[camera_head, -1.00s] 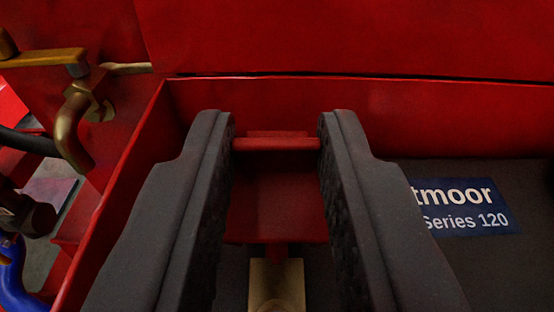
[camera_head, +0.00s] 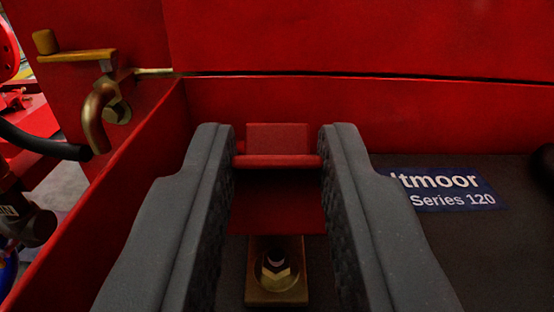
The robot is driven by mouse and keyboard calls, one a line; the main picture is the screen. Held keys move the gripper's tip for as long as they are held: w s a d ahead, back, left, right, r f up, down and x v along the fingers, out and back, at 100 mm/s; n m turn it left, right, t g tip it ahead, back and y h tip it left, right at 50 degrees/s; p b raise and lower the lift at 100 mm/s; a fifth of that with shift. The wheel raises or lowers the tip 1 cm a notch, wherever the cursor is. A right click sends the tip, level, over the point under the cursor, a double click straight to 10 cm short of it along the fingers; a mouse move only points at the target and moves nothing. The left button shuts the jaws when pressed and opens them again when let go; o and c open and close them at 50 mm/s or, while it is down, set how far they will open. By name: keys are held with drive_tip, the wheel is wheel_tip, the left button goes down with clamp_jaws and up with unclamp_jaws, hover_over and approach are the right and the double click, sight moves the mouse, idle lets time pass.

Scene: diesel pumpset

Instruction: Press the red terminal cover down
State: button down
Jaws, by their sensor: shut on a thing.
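The red terminal cover (camera_head: 277,208) is between the two dark fingers of my gripper (camera_head: 277,150). Its cross bar spans from one finger to the other near the tips, and my gripper is shut on it. The cover's flat red part lies below the bar in the picture, with a red block just behind the bar. A brass terminal (camera_head: 277,285) with a bolt and nut shows uncovered in front of the cover, between the fingers. The finger pads hide the ends of the cover.
A dark battery top with a blue "Series 120" label (camera_head: 445,189) lies to the right. Red walls (camera_head: 350,112) enclose it behind and on the left. A brass hooked pipe (camera_head: 98,115) and black hose (camera_head: 45,144) stand beyond the left wall.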

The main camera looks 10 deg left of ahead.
drive_tip(key=shift+s+f, duration=0.45)
drive_tip(key=shift+f, duration=0.3)
drive_tip(key=c, duration=1.2)
unclamp_jaws()
drive_tip(key=shift+a, duration=0.45)
drive_tip(key=shift+s+d+f, duration=0.1)
drive_tip(key=shift+s, duration=0.45)
drive_tip(key=s+d+p, duration=0.3)
drive_tip(key=s, duration=0.9)
drive_tip(key=shift+r, duration=0.45)
